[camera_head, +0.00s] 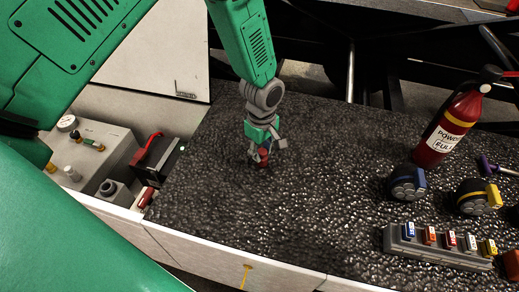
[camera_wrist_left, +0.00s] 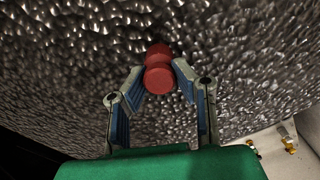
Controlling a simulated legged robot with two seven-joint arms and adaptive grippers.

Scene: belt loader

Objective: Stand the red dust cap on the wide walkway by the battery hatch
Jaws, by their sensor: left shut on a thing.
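The red dust cap (camera_head: 264,157) is between the fingers of my left gripper (camera_head: 266,150), low over the dark textured walkway (camera_head: 300,190). In the left wrist view the cap (camera_wrist_left: 159,76) looks like a short round red piece with a narrower waist. The fingertips of the left gripper (camera_wrist_left: 158,80) close on both its sides. Whether the cap touches the walkway is hard to tell. The battery (camera_head: 158,160), black with a red handle, sits in the recess to the left of the walkway. My right gripper is not in view.
A red fire extinguisher (camera_head: 445,130) stands at the right. Two round connectors (camera_head: 406,184) (camera_head: 475,198) and a grey rack (camera_head: 435,250) with several coloured tabs are at the front right. A grey box with a gauge (camera_head: 97,150) is at the left. The walkway around the gripper is clear.

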